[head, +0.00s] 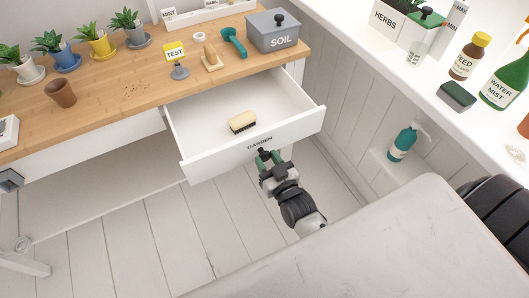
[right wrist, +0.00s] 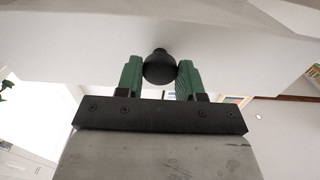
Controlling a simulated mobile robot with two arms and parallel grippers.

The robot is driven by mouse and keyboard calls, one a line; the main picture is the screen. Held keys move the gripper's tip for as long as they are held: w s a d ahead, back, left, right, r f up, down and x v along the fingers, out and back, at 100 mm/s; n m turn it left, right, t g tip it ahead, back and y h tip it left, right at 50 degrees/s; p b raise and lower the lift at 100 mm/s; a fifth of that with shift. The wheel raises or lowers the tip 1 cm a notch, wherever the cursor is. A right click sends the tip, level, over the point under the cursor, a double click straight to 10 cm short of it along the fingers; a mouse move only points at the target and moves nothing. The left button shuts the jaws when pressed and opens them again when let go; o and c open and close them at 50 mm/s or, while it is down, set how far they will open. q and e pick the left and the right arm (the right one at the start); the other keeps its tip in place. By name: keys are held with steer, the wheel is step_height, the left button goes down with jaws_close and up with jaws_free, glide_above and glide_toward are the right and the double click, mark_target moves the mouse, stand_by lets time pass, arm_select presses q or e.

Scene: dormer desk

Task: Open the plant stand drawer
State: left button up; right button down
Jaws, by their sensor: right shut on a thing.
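The white drawer (head: 205,158), labelled GARDEN on its front, stands pulled out of the wooden-topped plant stand (head: 110,80). A brush with a pale top and dark bristles (head: 242,122) lies inside it. My right gripper (head: 265,158) is at the middle of the drawer front, just below the label. In the right wrist view its green fingers (right wrist: 160,78) are closed around the round black knob (right wrist: 159,68), one on each side. The knob is mostly hidden by the gripper in the head view. My left gripper is not in view.
A white ledge with bottles (head: 470,55) runs along the right. Floor below the drawer is clear.

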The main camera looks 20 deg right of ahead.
steer(key=shift+s, duration=0.15)
steer(key=c, duration=0.7)
jaws_free()
steer(key=s, duration=1)
steer(key=shift+s+d, duration=0.15)
steer(key=shift+s, duration=0.25)
